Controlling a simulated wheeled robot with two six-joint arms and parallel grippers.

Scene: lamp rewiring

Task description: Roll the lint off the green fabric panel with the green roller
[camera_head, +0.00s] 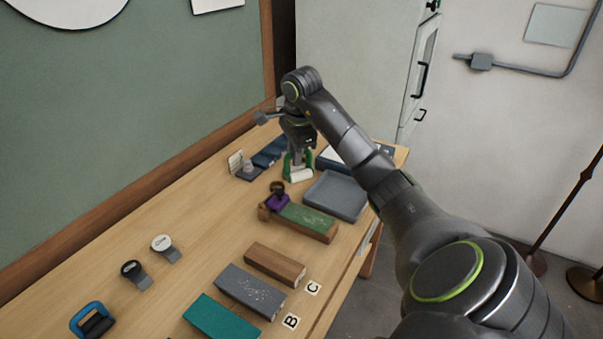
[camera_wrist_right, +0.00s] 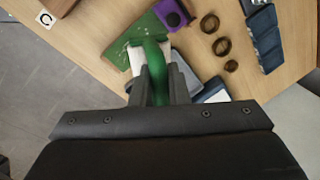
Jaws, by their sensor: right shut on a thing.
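The green fabric panel (camera_head: 308,217) lies on a wooden block on the table, with pale lint specks on it. It also shows in the right wrist view (camera_wrist_right: 122,45). A purple piece (camera_head: 276,202) sits at its left end. My right gripper (camera_head: 298,156) is shut on the green roller (camera_head: 288,163), beyond the panel in the head view. The roller's green handle (camera_wrist_right: 155,75) stands between the fingers, and its white cylinder (camera_wrist_right: 137,60) overlaps the panel's edge in the wrist view. The roller appears raised above the table; its exact height is unclear. My left gripper is out of view.
A grey tray (camera_head: 337,195) lies right of the panel. A brown block (camera_head: 274,264), a grey linty panel (camera_head: 250,290) and a teal panel (camera_head: 222,318) lie nearer. Two small lint tools (camera_head: 165,248) (camera_head: 135,273) and a blue-handled tool (camera_head: 90,320) lie left. The table's middle left is clear.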

